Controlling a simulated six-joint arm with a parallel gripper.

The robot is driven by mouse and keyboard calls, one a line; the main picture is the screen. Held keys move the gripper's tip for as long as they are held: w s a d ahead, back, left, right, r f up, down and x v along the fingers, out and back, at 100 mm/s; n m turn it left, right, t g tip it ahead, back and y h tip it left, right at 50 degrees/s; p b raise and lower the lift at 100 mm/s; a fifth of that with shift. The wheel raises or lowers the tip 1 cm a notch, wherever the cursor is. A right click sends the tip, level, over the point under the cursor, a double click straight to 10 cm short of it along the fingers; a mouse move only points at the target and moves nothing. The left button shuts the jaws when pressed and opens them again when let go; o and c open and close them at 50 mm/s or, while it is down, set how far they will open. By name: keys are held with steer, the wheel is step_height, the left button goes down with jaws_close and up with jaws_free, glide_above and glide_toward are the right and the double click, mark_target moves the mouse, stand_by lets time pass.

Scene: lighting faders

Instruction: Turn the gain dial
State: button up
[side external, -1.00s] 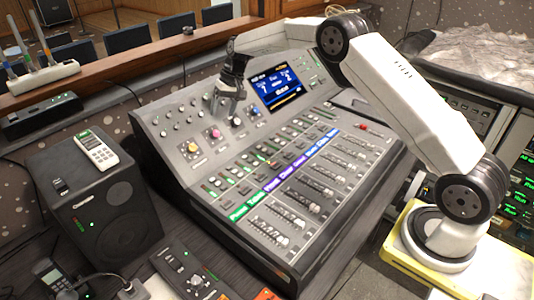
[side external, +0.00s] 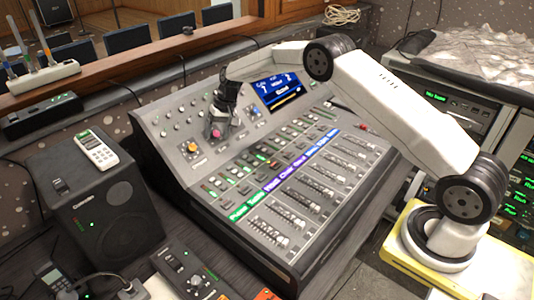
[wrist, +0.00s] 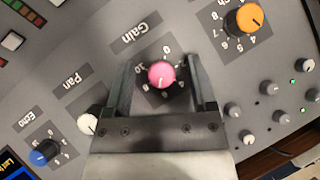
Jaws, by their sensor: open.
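The gain dial is a pink knob (wrist: 161,74) under the label "Gain" (wrist: 135,33) in the wrist view. A white line on it points toward the bottom of that view. In the side view the pink knob (side external: 215,134) shows at the lower end of my gripper on the sloped console. My gripper (wrist: 163,68) is open, with one finger on each side of the knob. Gaps show between the knob and both fingers. I cannot tell how far the fingertips are above the panel.
An orange dial (wrist: 244,20), a white dial (wrist: 87,123) labelled "Pan" and a blue dial (wrist: 43,155) labelled "Echo" lie around it. Small grey knobs (wrist: 268,87) are at the right. A screen (side external: 279,91) and faders (side external: 308,185) share the console.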

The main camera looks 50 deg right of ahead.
jaws_close()
steer(key=shift+m+t+y, duration=0.6)
steer(key=shift+m+y, duration=0.2)
steer(key=shift+m, duration=0.5)
jaws_free()
steer(key=shift+r, duration=0.1)
